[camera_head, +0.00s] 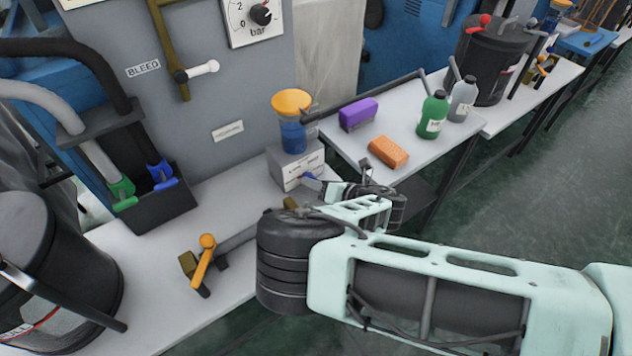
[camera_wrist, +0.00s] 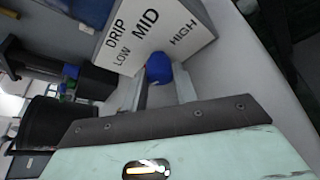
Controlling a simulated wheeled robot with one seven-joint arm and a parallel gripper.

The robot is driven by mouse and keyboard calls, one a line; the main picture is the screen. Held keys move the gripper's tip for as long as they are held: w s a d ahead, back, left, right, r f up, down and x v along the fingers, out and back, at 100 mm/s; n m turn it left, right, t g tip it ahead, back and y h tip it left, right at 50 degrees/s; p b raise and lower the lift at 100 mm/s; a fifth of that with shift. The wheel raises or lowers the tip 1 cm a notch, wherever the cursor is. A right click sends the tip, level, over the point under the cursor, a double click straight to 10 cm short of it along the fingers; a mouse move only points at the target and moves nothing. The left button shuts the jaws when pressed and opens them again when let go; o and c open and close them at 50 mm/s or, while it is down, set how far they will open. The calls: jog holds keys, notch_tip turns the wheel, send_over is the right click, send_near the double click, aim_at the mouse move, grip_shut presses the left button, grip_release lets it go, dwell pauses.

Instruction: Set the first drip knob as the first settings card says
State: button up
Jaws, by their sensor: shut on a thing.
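The drip unit is a white box (camera_head: 290,170) with a blue oil cup and an orange top on it, at the near end of the row. Its face in the wrist view (camera_wrist: 150,35) reads DRIP, LOW, MID and HIGH. The blue drip knob (camera_wrist: 158,67) sits below the word MID; the way it points cannot be told. It also shows in the head view (camera_head: 311,178). My gripper (camera_wrist: 160,84) is shut on the knob, one finger on each side. In the head view my arm hides part of the bench. A small white card (camera_head: 228,131) on the grey panel is too small to read.
A purple block (camera_head: 358,114), an orange sponge-like block (camera_head: 388,151) and green (camera_head: 433,115) and grey (camera_head: 463,99) bottles stand on the bench beyond. An orange-handled valve (camera_head: 203,262) and a dark drum (camera_head: 55,275) are at the left. A lever (camera_head: 195,70) hangs above.

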dwell(0.3)
jog(key=o, duration=1)
jog(key=shift+c, duration=0.2)
jog(key=shift+d, duration=0.1)
